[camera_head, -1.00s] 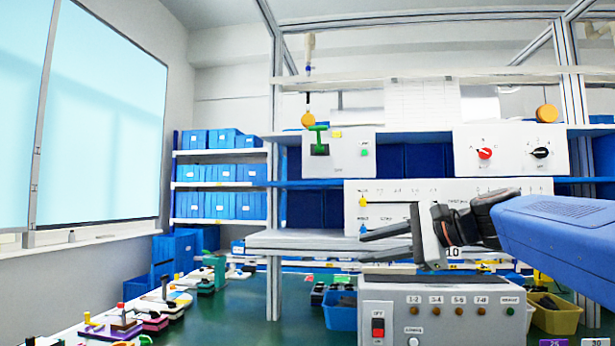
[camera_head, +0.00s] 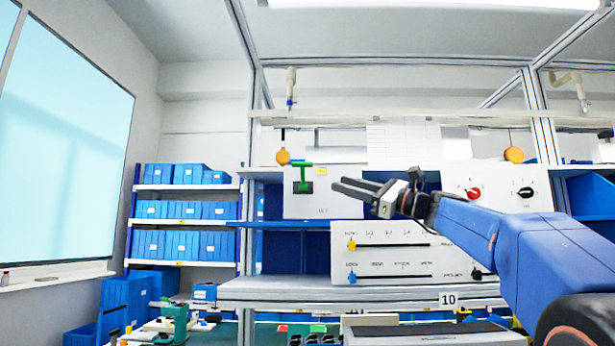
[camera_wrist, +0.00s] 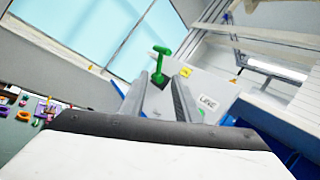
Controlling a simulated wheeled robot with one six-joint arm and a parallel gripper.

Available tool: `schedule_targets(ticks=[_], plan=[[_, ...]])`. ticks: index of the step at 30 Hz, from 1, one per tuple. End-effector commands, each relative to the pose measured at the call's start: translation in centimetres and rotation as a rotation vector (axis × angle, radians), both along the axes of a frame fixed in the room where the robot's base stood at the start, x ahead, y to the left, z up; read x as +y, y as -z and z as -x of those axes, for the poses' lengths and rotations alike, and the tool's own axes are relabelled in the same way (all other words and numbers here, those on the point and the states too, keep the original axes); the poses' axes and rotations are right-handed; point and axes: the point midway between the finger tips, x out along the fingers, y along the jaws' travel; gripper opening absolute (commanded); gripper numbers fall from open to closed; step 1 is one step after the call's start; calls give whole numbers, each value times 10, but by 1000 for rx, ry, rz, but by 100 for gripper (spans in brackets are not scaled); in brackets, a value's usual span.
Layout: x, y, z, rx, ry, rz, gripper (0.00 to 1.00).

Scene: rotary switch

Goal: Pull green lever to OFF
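The green lever (camera_head: 304,174) stands out from the upper left of a white box (camera_head: 322,207) on the shelf, with its T-shaped handle at the top. In the wrist view the green lever (camera_wrist: 160,62) shows beyond the fingertips, roughly between them. My gripper (camera_head: 335,186) is to the right of the lever in the head view, its two fingers pointing left toward it. The fingers are apart with nothing between them, and a gap separates them from the lever. In the wrist view my gripper (camera_wrist: 165,84) shows both fingers spread.
A panel with a red knob (camera_head: 473,193) and a black knob (camera_head: 525,193) stands at right. A slider panel (camera_head: 400,262) is below. The space left of the white box is clear.

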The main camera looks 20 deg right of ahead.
Motion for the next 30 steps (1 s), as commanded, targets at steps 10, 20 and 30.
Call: schedule_targets(ticks=[10,20,30], plan=[[39,-18,-39,1,-4,1,30],[72,-36,-74,0,-3,1,30],[84,-43,-86,0,-1,1,30]])
